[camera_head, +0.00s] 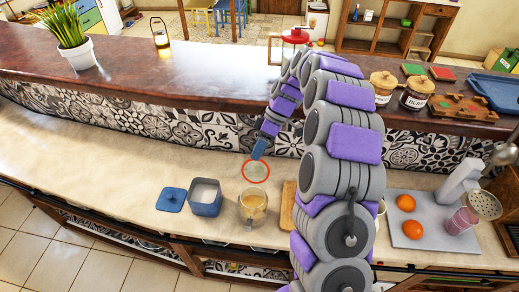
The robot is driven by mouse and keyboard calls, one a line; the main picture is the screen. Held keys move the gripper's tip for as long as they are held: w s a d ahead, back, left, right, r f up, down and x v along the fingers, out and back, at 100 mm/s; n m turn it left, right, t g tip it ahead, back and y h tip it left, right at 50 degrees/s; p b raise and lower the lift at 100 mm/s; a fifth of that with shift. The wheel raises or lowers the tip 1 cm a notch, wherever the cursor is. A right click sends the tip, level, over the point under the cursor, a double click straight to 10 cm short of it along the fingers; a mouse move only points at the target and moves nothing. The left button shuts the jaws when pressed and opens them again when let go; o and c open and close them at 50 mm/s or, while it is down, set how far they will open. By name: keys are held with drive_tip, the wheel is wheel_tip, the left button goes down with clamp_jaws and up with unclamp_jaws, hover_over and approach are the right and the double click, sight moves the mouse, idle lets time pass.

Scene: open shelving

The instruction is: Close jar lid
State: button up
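A glass jar (252,209) with tan contents stands on the beige lower counter, left of my arm. A round, clear lid with a red rim (256,172) shows just behind the jar. I cannot tell whether it is joined to the jar or lies apart. My gripper (259,150) is the blue end of my arm, pointing down just above and behind the lid's far edge. I cannot tell whether it touches the lid. It is small and seen from behind, so its finger opening does not show.
An open blue square container (205,197) and its blue lid (172,199) sit left of the jar. A wooden board (288,205) is right of it, partly behind my arm. A grey board (432,229) with oranges lies farther right. A raised dark ledge (180,70) runs behind.

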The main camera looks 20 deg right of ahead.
drive_tip(key=shift+a+f, duration=0.1)
drive_tip(key=shift+a, duration=0.2)
drive_tip(key=shift+d, duration=0.7)
drive_tip(key=shift+c, duration=1.2)
drive_tip(key=shift+d, duration=0.15)
clamp_jaws()
drive_tip(key=shift+a, duration=0.5)
drive_tip(key=shift+d, duration=0.15)
